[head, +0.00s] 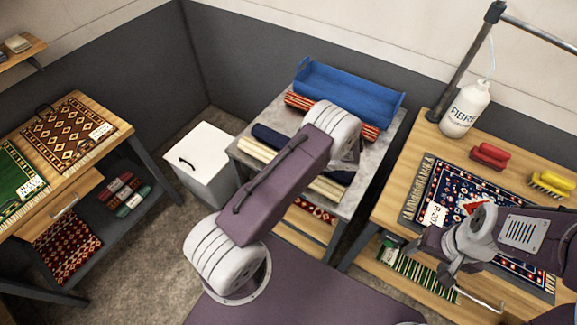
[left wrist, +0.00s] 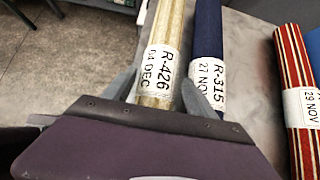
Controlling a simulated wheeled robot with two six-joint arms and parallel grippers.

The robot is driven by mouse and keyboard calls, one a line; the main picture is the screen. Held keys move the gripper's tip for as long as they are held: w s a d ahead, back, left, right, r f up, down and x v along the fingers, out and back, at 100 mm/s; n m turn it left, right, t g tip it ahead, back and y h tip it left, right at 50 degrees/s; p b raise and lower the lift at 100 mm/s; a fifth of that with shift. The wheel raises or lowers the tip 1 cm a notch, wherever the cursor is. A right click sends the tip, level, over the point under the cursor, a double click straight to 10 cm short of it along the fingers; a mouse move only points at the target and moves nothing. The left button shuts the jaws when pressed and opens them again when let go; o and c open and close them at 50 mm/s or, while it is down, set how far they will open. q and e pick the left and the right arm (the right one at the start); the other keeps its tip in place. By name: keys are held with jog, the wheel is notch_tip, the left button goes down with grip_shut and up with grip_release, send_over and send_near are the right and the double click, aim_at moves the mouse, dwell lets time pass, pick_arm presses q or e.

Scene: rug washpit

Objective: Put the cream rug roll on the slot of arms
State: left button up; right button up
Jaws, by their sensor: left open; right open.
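The cream rug roll (left wrist: 168,30) lies on the grey stone table top, with a white label reading R-426. In the head view its left part (head: 255,150) shows, and my left arm covers its middle. My left gripper (left wrist: 158,92) is open, with one finger on each side of the roll near the label. Its right finger is between the cream roll and the navy roll. In the head view the left gripper is hidden behind its arm. I cannot make out a slot of arms.
A navy roll (left wrist: 207,35) lies right beside the cream one. A red striped roll (left wrist: 295,75) and a blue tray (head: 350,92) are farther back. A white bin (head: 202,155) stands left. The right table holds a patterned rug, a white bottle (head: 465,108) and brushes (head: 488,155).

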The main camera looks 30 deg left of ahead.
pick_arm(q)
jog(key=x, duration=0.4)
jog(key=shift+s+p, duration=0.1)
jog(key=shift+p, duration=0.3)
jog(key=shift+a+f, duration=0.1)
jog(key=shift+f, duration=0.05)
jog(key=c, duration=0.7)
grip_shut()
jog(key=shift+r, duration=0.7)
notch_tip(320, 180, up, 3)
jog(key=shift+b, duration=0.45)
jog(key=w+d+r+b, duration=0.2)
jog(key=d+r, duration=0.4)
jog(key=d, duration=0.5)
jog(key=shift+w+d+r, duration=0.25)
jog(key=shift+d+r, duration=0.05)
jog(key=shift+r, duration=0.1)
